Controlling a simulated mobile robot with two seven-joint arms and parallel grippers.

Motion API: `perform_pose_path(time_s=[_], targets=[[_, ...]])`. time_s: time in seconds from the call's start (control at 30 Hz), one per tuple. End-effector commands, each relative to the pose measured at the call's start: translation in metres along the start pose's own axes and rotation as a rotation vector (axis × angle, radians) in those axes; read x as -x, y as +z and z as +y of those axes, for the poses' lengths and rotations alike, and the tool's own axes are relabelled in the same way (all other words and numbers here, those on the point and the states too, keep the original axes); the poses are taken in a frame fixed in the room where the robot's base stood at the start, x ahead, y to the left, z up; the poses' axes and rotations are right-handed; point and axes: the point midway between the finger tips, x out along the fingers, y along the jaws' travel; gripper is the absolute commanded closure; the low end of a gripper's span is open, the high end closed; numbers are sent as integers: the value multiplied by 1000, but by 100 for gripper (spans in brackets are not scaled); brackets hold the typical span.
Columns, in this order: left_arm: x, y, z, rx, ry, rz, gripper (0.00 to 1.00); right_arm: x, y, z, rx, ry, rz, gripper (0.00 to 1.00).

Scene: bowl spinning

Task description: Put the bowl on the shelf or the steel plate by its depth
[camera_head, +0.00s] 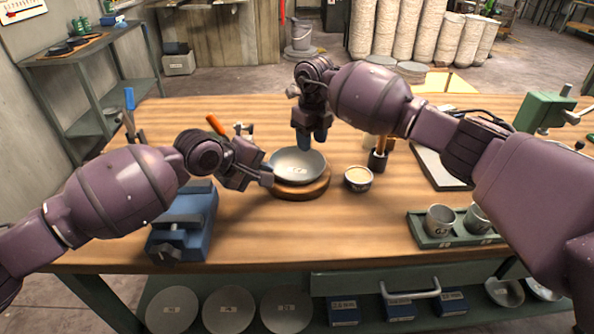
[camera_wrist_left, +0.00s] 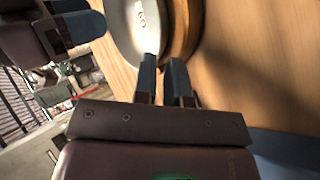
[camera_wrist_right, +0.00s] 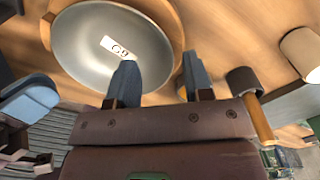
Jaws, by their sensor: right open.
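A grey metal bowl (camera_head: 300,161) with a small white label sits on a round wooden disc (camera_head: 303,194) on the workbench. My left gripper (camera_head: 267,177) is at the bowl's left rim; in the left wrist view its fingers (camera_wrist_left: 163,78) are a narrow gap apart, close to the rim. I cannot tell whether they pinch it. My right gripper (camera_head: 312,140) is open and points down at the bowl's far side. In the right wrist view its fingers (camera_wrist_right: 158,85) are apart at the rim. A pale flat plate (camera_head: 437,167) lies at the right, partly hidden by my right arm.
A small tub (camera_head: 358,179) stands right of the bowl, by a dark holder (camera_head: 378,160). A blue vise (camera_head: 183,222) is at the left. A green tray (camera_head: 427,237) with metal cups is front right. A lower shelf (camera_head: 260,329) holds round grey pieces and blue boxes.

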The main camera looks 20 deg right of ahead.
Motion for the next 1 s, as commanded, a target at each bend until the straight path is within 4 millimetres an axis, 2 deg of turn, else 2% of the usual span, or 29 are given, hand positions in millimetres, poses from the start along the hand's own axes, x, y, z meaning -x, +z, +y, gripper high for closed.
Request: perform_pose_path(time_s=[0.1,0.3,0.7,0.8,1.0], targets=[[-16,0,1,-1,0,0,88,-16,0,1,1,2,2,54],[-32,0,0,-1,0,1,88,-32,0,0,1,2,0,54],[-36,0,1,-1,1,1,88,-36,0,0,1,0,0,54],[-36,0,0,-1,1,1,100,-36,0,0,1,0,0,69],[-36,0,0,-1,1,1,100,-36,0,0,1,0,0,100]])
